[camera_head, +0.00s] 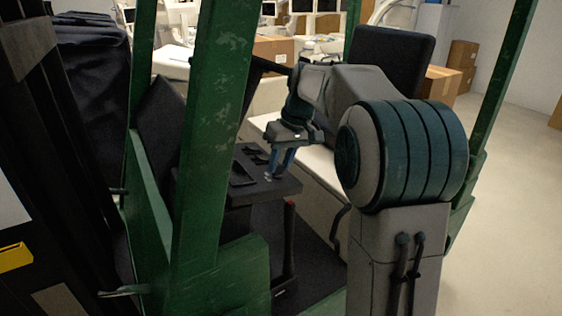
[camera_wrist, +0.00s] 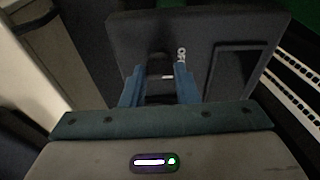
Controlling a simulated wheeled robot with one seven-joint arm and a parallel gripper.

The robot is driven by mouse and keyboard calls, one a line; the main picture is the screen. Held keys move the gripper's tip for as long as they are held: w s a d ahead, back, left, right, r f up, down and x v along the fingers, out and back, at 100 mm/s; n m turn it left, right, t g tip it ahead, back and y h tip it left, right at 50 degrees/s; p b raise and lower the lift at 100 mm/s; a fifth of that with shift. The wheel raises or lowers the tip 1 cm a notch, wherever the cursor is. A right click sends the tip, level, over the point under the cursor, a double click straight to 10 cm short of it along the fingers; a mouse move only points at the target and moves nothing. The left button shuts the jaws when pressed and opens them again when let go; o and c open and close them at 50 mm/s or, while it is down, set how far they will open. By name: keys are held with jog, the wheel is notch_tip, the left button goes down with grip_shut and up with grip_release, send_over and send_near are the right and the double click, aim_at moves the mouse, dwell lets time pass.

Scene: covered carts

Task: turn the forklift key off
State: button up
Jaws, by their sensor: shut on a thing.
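The forklift's dark control panel (camera_head: 240,195) lies below my gripper in the head view. It also shows in the wrist view (camera_wrist: 200,32). My gripper (camera_head: 279,168) points down at the right part of the panel. Its blue fingers (camera_wrist: 159,76) are shut on a small dark piece, which looks like the key (camera_wrist: 159,60). A small silver marking (camera_wrist: 181,54) shows beside the right finger. The key's lower part and its exact turn angle are hidden. In the head view the key is too small to make out.
Green forklift posts (camera_head: 215,110) stand in front and at the right. A black seat back (camera_head: 390,58) and a pale seat side (camera_head: 318,165) are behind my arm. A red-topped lever (camera_head: 290,235) stands below the panel. A recessed slot (camera_wrist: 228,72) is right of the fingers.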

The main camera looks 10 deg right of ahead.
jog(key=shift+r, duration=0.1)
jog(key=shift+c, duration=0.2)
jog(key=o, duration=1)
jog(key=v, duration=1.3)
jog(key=shift+r, duration=0.35)
jog(key=shift+s, duration=0.1)
jog(key=s+a+f+m+t+h, duration=0.1)
jog(key=s+a+f, duration=0.1)
jog(key=s+f, duration=0.8)
jog(key=s+a+f+m+t+h, duration=0.1)
jog(key=s+f+m+h, duration=0.1)
jog(key=s+f, duration=0.8)
jog(key=s, duration=0.6)
jog(key=shift+a+m, duration=0.3)
jog(key=shift+a, duration=0.1)
